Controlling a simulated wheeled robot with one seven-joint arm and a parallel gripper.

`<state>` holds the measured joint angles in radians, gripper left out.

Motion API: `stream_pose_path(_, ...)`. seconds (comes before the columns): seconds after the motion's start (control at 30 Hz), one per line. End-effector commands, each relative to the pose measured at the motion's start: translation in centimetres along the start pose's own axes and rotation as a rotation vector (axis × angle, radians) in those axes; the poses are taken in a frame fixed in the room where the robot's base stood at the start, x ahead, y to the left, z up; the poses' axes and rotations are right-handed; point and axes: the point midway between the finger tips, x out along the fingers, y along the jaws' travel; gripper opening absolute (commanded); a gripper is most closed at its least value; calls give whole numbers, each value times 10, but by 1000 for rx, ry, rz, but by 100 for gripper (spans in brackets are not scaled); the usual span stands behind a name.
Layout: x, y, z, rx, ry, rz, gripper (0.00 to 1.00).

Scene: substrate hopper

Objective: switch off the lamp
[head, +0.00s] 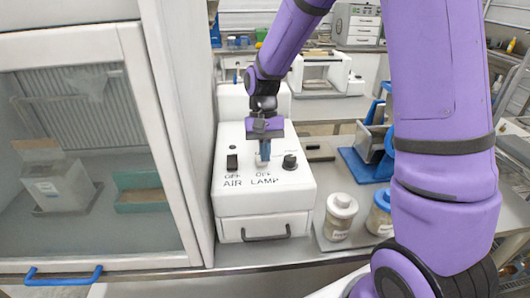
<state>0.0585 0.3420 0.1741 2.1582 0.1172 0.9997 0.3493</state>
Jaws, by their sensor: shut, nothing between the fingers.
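A white control box (265,200) stands on the bench, with switches marked AIR and LAMP on its sloping top. The lamp switch (262,165) is a light rocker above the word LAMP, mostly hidden by my gripper. My gripper (264,158) is shut and empty, pointing down at the lamp switch. It looks very close to the switch or touching it; I cannot tell which. The rocker's tilt is hidden. The dark air switch (232,163) is to the left, and a black knob (290,162) is to the right.
A glass-fronted cabinet (128,150) with a blue handle (63,276) stands close on the left. Two lidded jars, one white-lidded (340,217) and one blue-lidded (380,213), stand right of the box. A blue stand (362,165) with a grey bin is behind them.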

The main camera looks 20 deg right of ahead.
Motion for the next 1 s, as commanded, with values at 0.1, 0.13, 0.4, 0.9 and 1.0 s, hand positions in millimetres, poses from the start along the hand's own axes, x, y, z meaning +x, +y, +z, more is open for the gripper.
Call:
stream_pose_path(0.1, 0, 0, 0, 0, 0, 0, 0)
stream_pose_path(0.13, 0, 0, 0, 0, 0, 0, 0)
stream_pose_path(0.4, 8, 0, 3, -2, 74, 3, 0)
stream_pose_path(0.9, 3, 0, -6, 2, 68, 1, 0)
stream_pose_path(1.0, 0, 0, -9, 2, 69, 1, 0)
